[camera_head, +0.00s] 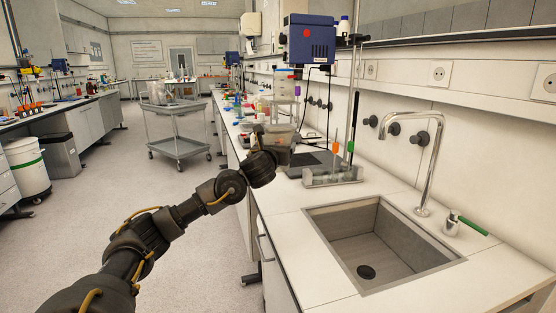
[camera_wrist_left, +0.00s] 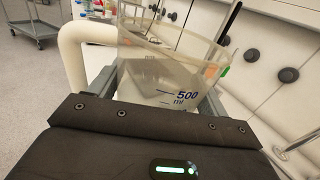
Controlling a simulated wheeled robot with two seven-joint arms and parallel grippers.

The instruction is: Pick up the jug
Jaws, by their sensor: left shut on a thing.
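The jug (camera_wrist_left: 160,72) is a clear, see-through vessel with a blue 500 ml mark and a thick white handle (camera_wrist_left: 72,50) on its left in the left wrist view. My left gripper (camera_wrist_left: 158,95) is shut on it, with one finger on each side of its body. In the head view my left arm reaches over the counter edge, and the gripper (camera_head: 277,143) is at the far side of the sink, small and partly hidden by the wrist. Whether the jug's base touches the counter cannot be told. My right gripper is not in view.
A blue overhead stirrer (camera_head: 310,40) stands on a rod behind the gripper. The sink (camera_head: 372,240) and faucet (camera_head: 432,165) are nearer. A grey cart (camera_head: 177,135) stands on the open floor at left.

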